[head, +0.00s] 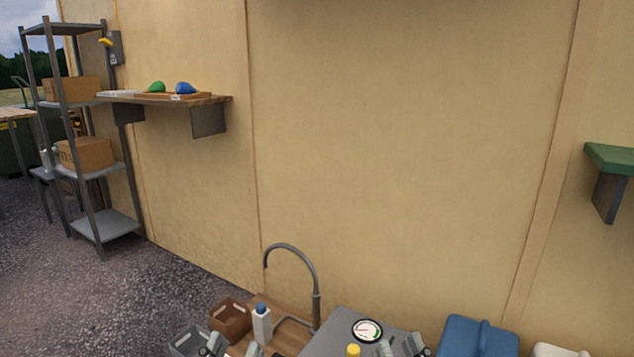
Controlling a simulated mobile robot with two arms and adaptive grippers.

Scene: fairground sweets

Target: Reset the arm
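My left gripper (232,347) shows at the bottom edge, in front of the wooden counter. Its two fingers stand apart with nothing seen between them. My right gripper (400,347) shows at the bottom edge to the right, in front of the grey surface. Its fingers are also apart and it looks empty. The rest of both arms is cut off by the lower edge of the view.
Near the grippers are a brown box (231,319), a white bottle with a blue cap (262,324), a tall curved tap (315,290), a round dial (367,330), a yellow-topped item (353,351) and a blue container (478,337). A wall shelf (215,99) hangs further back; the wall between is bare.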

